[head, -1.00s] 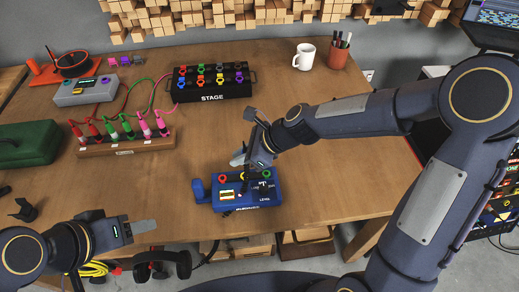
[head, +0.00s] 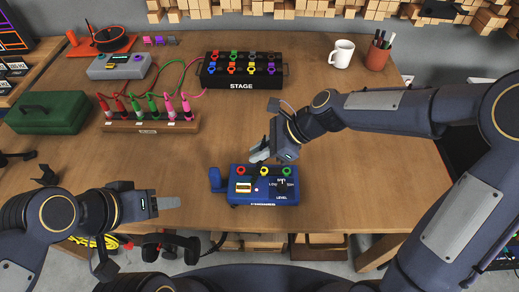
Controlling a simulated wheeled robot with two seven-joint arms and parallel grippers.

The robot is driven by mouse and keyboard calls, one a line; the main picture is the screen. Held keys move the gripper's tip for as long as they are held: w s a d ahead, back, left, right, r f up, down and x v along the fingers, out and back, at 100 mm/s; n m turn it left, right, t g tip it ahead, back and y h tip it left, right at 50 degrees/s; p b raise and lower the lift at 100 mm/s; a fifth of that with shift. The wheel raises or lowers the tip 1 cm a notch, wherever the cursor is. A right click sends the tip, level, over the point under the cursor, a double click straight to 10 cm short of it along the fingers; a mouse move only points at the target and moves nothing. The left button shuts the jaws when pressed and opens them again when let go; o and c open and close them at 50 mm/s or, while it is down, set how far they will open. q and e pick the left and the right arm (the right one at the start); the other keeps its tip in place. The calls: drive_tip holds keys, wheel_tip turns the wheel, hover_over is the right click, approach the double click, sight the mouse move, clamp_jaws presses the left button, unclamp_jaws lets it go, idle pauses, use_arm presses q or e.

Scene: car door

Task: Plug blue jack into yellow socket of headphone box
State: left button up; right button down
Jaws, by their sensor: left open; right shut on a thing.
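The blue headphone box (head: 265,196) sits on the table near its front edge. Its top row has red, yellow and green sockets; the yellow socket (head: 263,171) is the middle one. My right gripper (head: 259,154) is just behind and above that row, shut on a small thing. The blue jack itself cannot be made out; the fingers largely hide what they hold. A thin dark piece shows below the fingers, near the yellow socket. I cannot tell whether it touches the box. My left gripper (head: 168,203) is open and empty, left of the box at the table's front edge.
A black STAGE box (head: 242,82) with coloured sockets stands behind. A wooden rack (head: 150,126) holds red, green and pink plugs with cables. A green case (head: 48,112) is at left, a white mug (head: 343,54) and a pen cup (head: 377,57) at back right. The table right of the box is clear.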

sight(249, 170)
drive_tip(key=shift+f+b, duration=2)
drive_tip(key=shift+f, duration=0.3)
drive_tip(key=shift+p, duration=0.8)
drive_tip(key=shift+f+b, duration=0.45)
drive_tip(key=shift+f, duration=0.2)
idle(0.5)
drive_tip(key=c, duration=1.3)
unclamp_jaws()
drive_tip(key=shift+p+v, duration=0.6)
drive_tip(key=shift+v, duration=3.4)
